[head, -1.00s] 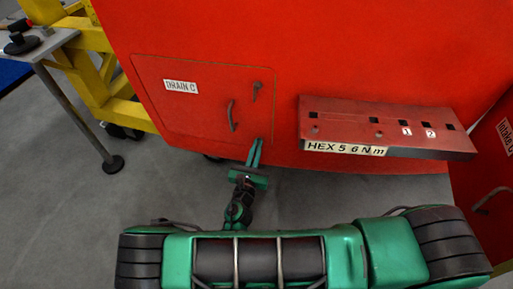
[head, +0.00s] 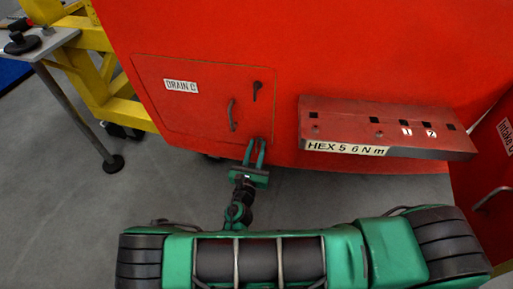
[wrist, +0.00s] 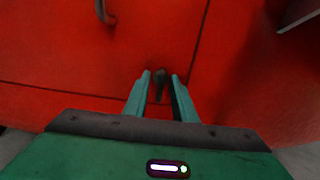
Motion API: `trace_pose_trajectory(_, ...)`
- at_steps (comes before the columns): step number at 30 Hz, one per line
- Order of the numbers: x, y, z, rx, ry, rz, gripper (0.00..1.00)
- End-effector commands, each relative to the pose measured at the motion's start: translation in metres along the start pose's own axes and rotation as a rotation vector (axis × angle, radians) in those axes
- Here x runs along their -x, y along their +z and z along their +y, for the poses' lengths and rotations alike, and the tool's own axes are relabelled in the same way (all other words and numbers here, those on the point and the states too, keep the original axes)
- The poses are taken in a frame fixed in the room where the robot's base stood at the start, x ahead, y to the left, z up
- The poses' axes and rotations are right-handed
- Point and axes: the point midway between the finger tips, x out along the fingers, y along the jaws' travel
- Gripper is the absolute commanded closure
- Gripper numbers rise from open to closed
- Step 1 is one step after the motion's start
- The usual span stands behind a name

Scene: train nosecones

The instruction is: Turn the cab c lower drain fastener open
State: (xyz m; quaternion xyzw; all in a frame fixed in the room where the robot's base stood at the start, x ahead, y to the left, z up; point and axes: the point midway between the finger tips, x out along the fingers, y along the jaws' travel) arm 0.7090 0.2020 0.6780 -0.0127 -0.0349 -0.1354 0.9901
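The red drain panel (head: 195,108) carries a "DRAIN C" label (head: 180,86) in the head view. The lower fastener is a small dark piece (wrist: 161,84) near the panel's lower right corner in the wrist view. My gripper (head: 254,140) is open at that corner, reaching up from below. In the wrist view its two teal fingers (wrist: 160,77) stand on either side of the fastener, with a gap showing on each side. I cannot tell how deep the fastener sits between them. In the head view the fingers largely hide it.
An upper fastener (head: 257,89) and a curved handle (head: 231,115) are on the panel above. A yellow frame (head: 95,75) and a table (head: 45,43) stand at left.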

Motion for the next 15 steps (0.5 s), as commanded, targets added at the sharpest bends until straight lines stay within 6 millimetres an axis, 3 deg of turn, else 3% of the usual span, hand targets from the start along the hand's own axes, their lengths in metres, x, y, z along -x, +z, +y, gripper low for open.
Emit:
trace_pose_trajectory(5,0.011,0.000,0.000,0.000,0.000,0.000,0.76)
trace_pose_trajectory(15,0.072,-0.001,0.001,0.000,0.004,0.002,0.76)
